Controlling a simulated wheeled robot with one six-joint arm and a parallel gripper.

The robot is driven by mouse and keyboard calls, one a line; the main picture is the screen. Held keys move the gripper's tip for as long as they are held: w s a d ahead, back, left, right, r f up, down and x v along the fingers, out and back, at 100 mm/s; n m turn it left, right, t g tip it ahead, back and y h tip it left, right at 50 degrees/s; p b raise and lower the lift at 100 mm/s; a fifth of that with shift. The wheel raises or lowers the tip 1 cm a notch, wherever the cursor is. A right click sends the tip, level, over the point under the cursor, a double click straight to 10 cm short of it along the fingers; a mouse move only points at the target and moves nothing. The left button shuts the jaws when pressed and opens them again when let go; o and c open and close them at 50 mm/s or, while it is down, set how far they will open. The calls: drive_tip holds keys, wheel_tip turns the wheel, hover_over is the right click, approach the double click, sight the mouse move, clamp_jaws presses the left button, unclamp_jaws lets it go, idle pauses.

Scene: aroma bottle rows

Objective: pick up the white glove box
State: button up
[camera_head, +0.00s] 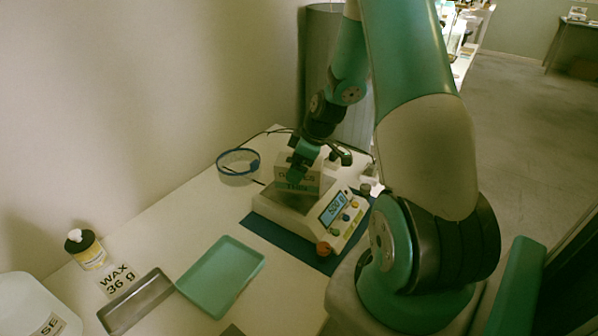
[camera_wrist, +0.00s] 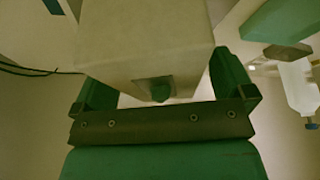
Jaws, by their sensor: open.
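The white glove box (camera_head: 299,181), with dark lettering on its side, sits on the pan of the digital scale (camera_head: 302,212) in the head view. My gripper (camera_head: 318,165) is over the box, its jaws apart near the top of it. In the wrist view the pale box (camera_wrist: 145,42) fills the upper middle. The two fingers of my gripper (camera_wrist: 160,88) show on either side of it, left and right. I cannot tell whether either finger touches the box. Part of the box's top is hidden by my gripper in the head view.
The scale stands on a blue mat (camera_head: 262,229). A green tray (camera_head: 222,275), a grey metal tray (camera_head: 137,302), a "WAX 36 g" card (camera_head: 118,281) and a black-capped bottle (camera_head: 86,250) lie to the left. The wall borders the table.

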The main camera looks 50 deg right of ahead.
drive_tip(key=shift+x, duration=0.75)
